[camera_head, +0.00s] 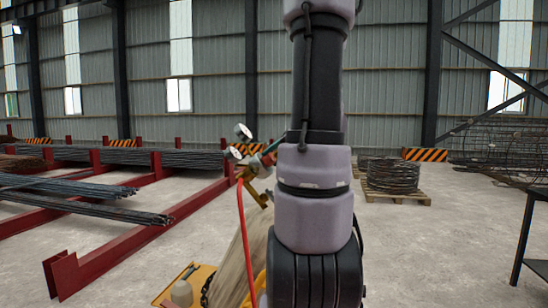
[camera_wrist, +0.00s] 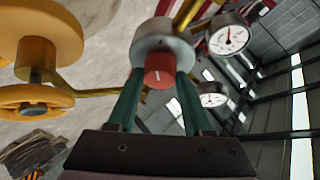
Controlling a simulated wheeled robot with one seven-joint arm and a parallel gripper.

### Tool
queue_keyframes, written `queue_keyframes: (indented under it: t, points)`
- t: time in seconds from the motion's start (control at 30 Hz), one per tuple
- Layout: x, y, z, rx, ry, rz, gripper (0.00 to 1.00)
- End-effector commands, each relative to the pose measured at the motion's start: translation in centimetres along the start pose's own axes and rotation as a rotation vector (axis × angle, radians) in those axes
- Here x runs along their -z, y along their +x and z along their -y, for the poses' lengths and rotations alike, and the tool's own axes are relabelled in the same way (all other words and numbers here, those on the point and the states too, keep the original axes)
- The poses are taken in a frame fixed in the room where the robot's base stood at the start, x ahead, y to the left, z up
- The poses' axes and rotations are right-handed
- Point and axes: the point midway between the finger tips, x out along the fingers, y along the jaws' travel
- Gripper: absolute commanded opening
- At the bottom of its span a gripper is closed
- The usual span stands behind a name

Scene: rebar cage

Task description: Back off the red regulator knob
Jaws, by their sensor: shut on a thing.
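The red regulator knob (camera_wrist: 159,71) shows in the wrist view at upper centre, with a pale mark on its face. It sits on the round metal regulator body (camera_wrist: 163,42). My gripper (camera_wrist: 158,84) has its two green fingers on either side of the knob, shut on it. Two white-faced gauges, a larger one (camera_wrist: 230,37) and a smaller one (camera_wrist: 212,94), stand to the right of the knob. In the head view my arm hides the knob and most of the gripper; the gauges (camera_head: 243,132) show left of the arm.
A yellow handwheel (camera_wrist: 36,100) and a brass fitting lie left of the knob in the wrist view. A red hose (camera_head: 243,230) hangs below the regulator beside a tan cylinder (camera_head: 238,262). Red racks with rebar (camera_head: 130,245) stand left. A dark table (camera_head: 530,235) stands at right.

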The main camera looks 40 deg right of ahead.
Motion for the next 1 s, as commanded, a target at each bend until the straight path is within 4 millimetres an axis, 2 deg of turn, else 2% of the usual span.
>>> queue_keyframes:
  t: [0.43,0.47,0.5,0.53,0.87,1.0]
  points:
    - [-0.2,0.1,-0.1,0.002,-0.01,0.005,0.0]
    - [-0.2,0.1,-0.1,0.002,-0.01,0.005,0.62]
    - [-0.2,0.1,-0.1,0.002,-0.01,0.005,0.77]
    - [-0.2,0.1,-0.1,0.002,-0.009,0.005,0.8]
    - [-0.1,-0.2,0.0,0.003,-0.009,0.002,0.8]
    - [0.0,-1.7,0.0,0.002,-0.01,-0.002,0.8]
